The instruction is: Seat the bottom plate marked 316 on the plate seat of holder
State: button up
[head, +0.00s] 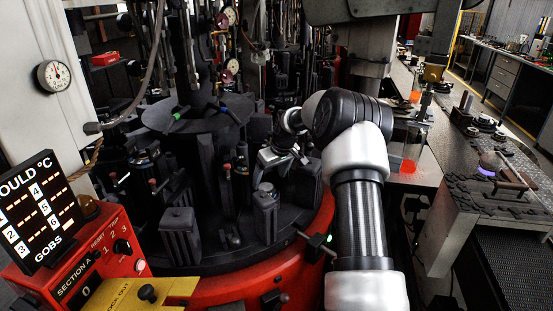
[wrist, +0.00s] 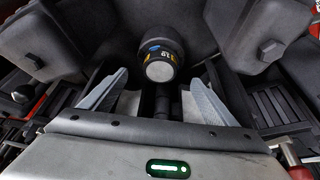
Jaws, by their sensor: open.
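My gripper (head: 280,160) is low among the dark mould parts in the head view, at the end of my bent arm. In the wrist view my gripper (wrist: 160,80) is open, its two pale fingers apart with nothing held between them. A dark round part (wrist: 161,52) with a pale grey end face lies just beyond the fingertips, roughly centred. It carries small blue and yellow marks and characters too small to read surely. I cannot make out the number 316 on anything, nor tell which part is the bottom plate or the holder's plate seat.
Dark mould blocks (wrist: 42,40) (wrist: 262,35) flank the round part closely. A red machine rim (head: 240,285) curves in front. A control panel (head: 95,262) and display (head: 40,212) stand at left.

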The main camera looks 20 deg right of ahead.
jog(key=v, duration=1.2)
jog(key=shift+w+r, duration=0.1)
jog(key=shift+r, duration=0.05)
notch_tip(320, 180, up, 7)
jog(key=p, duration=0.5)
